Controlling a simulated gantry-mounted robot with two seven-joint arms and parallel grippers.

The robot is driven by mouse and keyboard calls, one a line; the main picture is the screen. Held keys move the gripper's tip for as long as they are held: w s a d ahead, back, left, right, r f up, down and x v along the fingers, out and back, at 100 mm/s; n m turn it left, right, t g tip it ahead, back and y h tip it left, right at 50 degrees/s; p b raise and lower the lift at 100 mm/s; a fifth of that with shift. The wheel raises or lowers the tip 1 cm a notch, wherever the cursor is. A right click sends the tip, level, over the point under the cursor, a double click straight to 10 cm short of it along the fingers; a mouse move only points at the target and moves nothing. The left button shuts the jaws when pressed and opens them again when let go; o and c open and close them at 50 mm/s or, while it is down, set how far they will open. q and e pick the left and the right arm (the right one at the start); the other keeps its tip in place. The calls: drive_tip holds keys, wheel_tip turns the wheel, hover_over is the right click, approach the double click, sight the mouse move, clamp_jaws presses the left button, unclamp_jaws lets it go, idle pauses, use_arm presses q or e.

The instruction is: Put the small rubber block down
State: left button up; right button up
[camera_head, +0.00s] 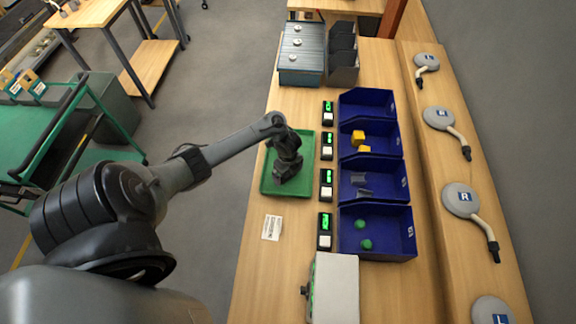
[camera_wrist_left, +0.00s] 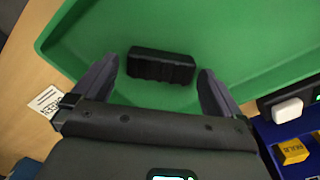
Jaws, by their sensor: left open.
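The small rubber block (camera_wrist_left: 161,66) is black with a ridged side. It lies on the green tray (camera_wrist_left: 225,30), seen in the left wrist view between and a little beyond my open fingers. My left gripper (camera_wrist_left: 158,85) is open, with a finger to each side of the block and clear gaps between. In the head view my left gripper (camera_head: 284,176) is over the green tray (camera_head: 301,185) and hides the block. My right gripper is in neither view.
Right of the tray stand small green-lit displays (camera_head: 326,184) and a row of blue bins (camera_head: 405,217) holding yellow blocks, grey pieces and green balls. A white card (camera_head: 271,228) lies in front of the tray. A white box (camera_head: 335,287) stands nearer. Grey bins (camera_head: 343,75) stand at the back.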

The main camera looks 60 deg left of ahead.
sight(288, 175)
use_arm(q)
wheel_tip(288, 175, up, 11)
drive_tip(key=p, duration=0.6)
drive_tip(key=d+r+n+t, duration=0.2)
drive_tip(key=d+n+t, duration=0.25)
drive_tip(key=d, duration=1.65)
drive_tip(key=s+d+r+n, duration=0.3)
drive_tip(key=s+r+n, duration=0.6)
drive_tip(key=s, duration=0.3)
drive_tip(key=shift+s+d+r+g, duration=0.2)
drive_tip(key=shift+r+g, duration=0.25)
drive_tip(key=shift+r, duration=0.45)
drive_tip(key=shift+r+p, duration=0.65)
drive_tip(key=shift+p, duration=0.1)
